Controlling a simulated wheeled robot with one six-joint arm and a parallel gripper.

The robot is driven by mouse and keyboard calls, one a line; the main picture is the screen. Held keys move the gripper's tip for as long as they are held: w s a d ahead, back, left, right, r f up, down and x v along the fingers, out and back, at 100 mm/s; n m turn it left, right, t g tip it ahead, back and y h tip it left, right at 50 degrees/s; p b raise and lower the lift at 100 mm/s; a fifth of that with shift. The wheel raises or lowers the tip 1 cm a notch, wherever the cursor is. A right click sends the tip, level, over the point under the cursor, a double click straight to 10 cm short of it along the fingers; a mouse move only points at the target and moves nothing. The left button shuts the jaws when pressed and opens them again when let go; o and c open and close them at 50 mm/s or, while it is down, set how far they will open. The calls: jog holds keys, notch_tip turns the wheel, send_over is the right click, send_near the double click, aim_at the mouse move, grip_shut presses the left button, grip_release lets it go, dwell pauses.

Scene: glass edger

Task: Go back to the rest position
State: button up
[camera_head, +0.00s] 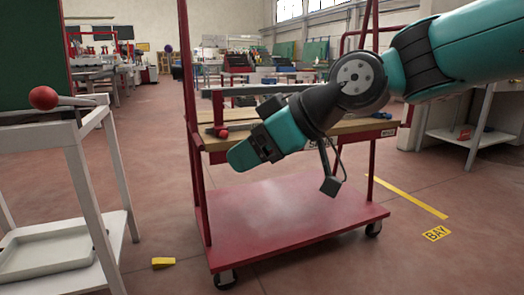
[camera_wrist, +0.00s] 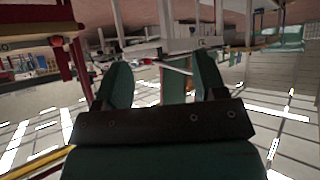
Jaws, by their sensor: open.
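My gripper (camera_head: 240,158) is in the middle of the head view, at the end of my teal and black arm that reaches in from the upper right. It points down and to the left, in front of the wooden shelf of a red cart. In the wrist view my gripper (camera_wrist: 161,78) shows two teal fingers standing apart, with nothing held between them. It is open and empty. Whether it touches the cart cannot be told, but it looks clear of it.
The red wheeled cart (camera_head: 290,222) stands behind my arm. A white table (camera_head: 82,128) at left bears a red ball-ended tool (camera_head: 44,98). A yellow block (camera_head: 163,262) lies on the floor. Floor is open near the yellow BAY mark (camera_head: 436,233). The wrist view looks upside down.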

jog(key=s+d+f+m+g+h+p, duration=0.1)
jog(key=s+d+m+g+h+p, duration=0.2)
jog(key=s+d, duration=0.6)
jog(key=s+d+f+m+g+h+p, duration=0.1)
jog(key=s+d+f+m+h+p, duration=0.2)
jog(key=s+d, duration=0.65)
notch_tip(320, 180, up, 39)
jog(key=a+m+p, duration=0.1)
jog(key=a+p, duration=0.1)
jog(key=p, duration=3.6)
jog(key=shift+s+f, duration=0.2)
jog(key=shift+s, duration=0.15)
